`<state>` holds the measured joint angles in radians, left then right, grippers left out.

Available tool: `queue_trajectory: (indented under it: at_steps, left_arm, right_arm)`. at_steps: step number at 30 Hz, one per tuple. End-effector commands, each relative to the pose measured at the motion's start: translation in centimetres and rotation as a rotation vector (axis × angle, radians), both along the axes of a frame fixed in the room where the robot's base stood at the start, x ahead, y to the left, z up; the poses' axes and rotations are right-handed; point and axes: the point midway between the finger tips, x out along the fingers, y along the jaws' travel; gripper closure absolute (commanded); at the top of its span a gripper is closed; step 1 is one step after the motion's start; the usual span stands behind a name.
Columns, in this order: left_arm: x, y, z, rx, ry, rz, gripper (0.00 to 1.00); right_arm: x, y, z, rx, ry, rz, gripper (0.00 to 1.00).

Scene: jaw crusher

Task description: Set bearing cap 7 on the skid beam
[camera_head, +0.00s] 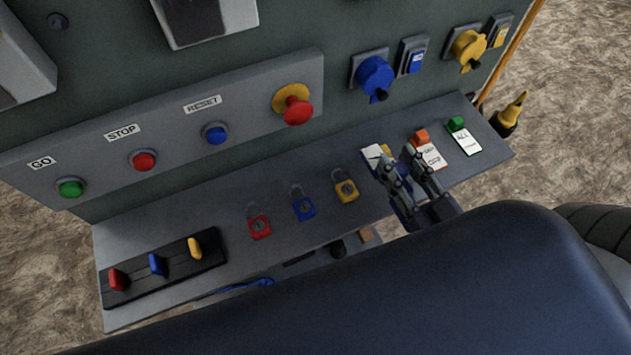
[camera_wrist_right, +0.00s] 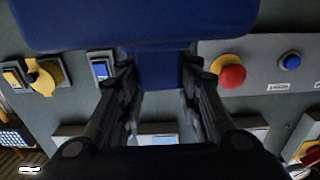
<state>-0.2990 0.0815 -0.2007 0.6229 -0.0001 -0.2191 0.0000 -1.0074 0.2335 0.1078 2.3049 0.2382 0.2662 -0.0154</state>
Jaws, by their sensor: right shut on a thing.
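My right gripper (camera_head: 405,170) is in front of the panel's shelf, with its fingers pointing up and left in the head view. In the right wrist view the fingers (camera_wrist_right: 160,75) are shut around the narrow neck of a blue part (camera_wrist_right: 135,22). Its wide end fills the top of that view. No number shows on it, so I cannot tell from the picture that it is bearing cap 7. In the head view the gripper's rear is hidden by a large dark blue shape. The skid beam cannot be made out. My left gripper is not in view.
A control panel stands ahead, with a red emergency stop (camera_head: 292,104), buttons, and a blue socket (camera_head: 374,75). Its sloping shelf (camera_head: 330,225) carries red, blue and yellow padlocks, tags and a switch block (camera_head: 165,266). Stony ground (camera_head: 575,110) lies open at right.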

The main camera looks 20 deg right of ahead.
Motion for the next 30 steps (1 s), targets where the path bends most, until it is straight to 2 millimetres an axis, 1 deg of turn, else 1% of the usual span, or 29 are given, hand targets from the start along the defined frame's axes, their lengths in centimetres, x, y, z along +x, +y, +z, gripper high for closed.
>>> queue_trajectory:
  at_steps: [1, 3, 6, 12, 15, 18, 23, 25, 27, 30]
  left_arm:
    - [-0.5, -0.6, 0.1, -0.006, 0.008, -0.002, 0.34]
    - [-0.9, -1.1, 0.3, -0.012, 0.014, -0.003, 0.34]
    - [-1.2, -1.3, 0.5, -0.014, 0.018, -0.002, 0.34]
    - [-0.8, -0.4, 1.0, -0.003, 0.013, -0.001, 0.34]
    - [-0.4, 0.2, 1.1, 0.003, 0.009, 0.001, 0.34]
    - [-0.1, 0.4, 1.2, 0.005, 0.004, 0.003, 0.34]
    - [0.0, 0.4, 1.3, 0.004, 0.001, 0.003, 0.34]
    - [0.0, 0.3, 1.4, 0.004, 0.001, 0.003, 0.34]
    - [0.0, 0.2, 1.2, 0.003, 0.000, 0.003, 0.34]
    - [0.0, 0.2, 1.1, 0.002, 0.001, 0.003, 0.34]
  right_arm:
    - [0.6, 0.9, 0.4, 0.008, -0.012, -0.001, 1.00]
    - [1.3, 2.4, 0.3, 0.009, -0.012, -0.003, 1.00]
    - [2.4, 4.7, 0.2, 0.009, -0.013, -0.003, 1.00]
    - [4.5, 9.1, -0.3, 0.008, -0.010, -0.001, 1.00]
    - [5.3, 10.8, -0.6, 0.007, -0.010, -0.002, 1.00]
    - [5.8, 11.8, -0.8, 0.005, -0.009, -0.002, 1.00]
    - [6.2, 12.8, -0.9, 0.004, -0.009, -0.002, 1.00]
    - [6.7, 13.7, -0.9, 0.006, -0.009, -0.001, 1.00]
    - [6.6, 13.6, -2.5, 0.000, -0.004, 0.002, 1.00]
    - [6.6, 13.6, -3.8, 0.001, -0.005, 0.001, 1.00]
